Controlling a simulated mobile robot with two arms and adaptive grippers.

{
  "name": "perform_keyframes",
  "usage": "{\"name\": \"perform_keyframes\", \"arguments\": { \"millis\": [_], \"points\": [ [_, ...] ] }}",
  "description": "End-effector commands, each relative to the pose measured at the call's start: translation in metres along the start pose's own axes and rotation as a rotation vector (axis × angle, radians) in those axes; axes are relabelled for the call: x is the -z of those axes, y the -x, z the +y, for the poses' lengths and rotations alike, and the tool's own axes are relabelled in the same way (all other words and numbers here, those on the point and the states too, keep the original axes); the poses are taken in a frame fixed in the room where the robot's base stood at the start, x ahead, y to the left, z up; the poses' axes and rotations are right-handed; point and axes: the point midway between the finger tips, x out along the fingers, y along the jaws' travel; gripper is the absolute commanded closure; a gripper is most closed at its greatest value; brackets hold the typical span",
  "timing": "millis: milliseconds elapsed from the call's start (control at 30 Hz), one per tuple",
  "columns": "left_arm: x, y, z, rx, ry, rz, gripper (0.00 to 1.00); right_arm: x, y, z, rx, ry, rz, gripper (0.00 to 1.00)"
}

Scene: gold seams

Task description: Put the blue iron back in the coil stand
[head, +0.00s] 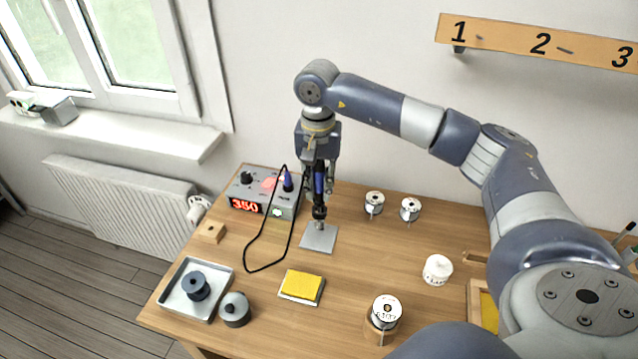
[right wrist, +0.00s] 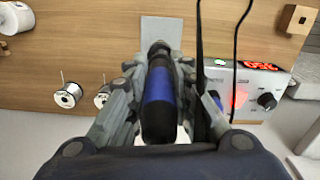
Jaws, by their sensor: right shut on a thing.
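The blue iron (head: 319,184) is upright in my right gripper (head: 318,190), handle up and tip end down. In the right wrist view the fingers (right wrist: 158,75) close on both sides of its blue and black handle (right wrist: 157,92). The iron's lower end is over a grey square plate (head: 317,240), which looks like the base of the coil stand; it also shows in the right wrist view (right wrist: 161,30). The coil itself is hard to make out behind the iron and fingers, so I cannot tell whether the tip is inside it. My left gripper is not in view.
The station (head: 262,196) reading 350 stands left of the iron. A black cord (head: 250,247) loops over the table beside it. A yellow sponge (head: 301,285), a metal tray (head: 178,303) and several spools (head: 374,199) stand around. The wood right of the plate is clear.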

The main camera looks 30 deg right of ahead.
Motion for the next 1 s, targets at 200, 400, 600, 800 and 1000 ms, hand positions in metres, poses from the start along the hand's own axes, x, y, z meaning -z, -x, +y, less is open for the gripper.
{"name": "perform_keyframes", "arguments": {
  "millis": [200,400,600,800,1000],
  "points": [
    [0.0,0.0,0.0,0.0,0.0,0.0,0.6,0.0,0.0,0.0,0.0,0.0,0.001,1.0],
    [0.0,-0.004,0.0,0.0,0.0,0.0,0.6,0.0,-0.004,0.0,0.0,0.0,0.001,1.0],
    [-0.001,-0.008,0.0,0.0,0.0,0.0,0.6,0.0,-0.009,0.0,0.0,0.0,0.001,1.0],
    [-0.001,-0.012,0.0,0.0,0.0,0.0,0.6,0.0,-0.014,0.0,0.0,0.0,0.001,1.0],
    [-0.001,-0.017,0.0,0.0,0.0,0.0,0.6,0.0,-0.019,0.0,0.0,0.0,0.001,1.0]
  ]
}}
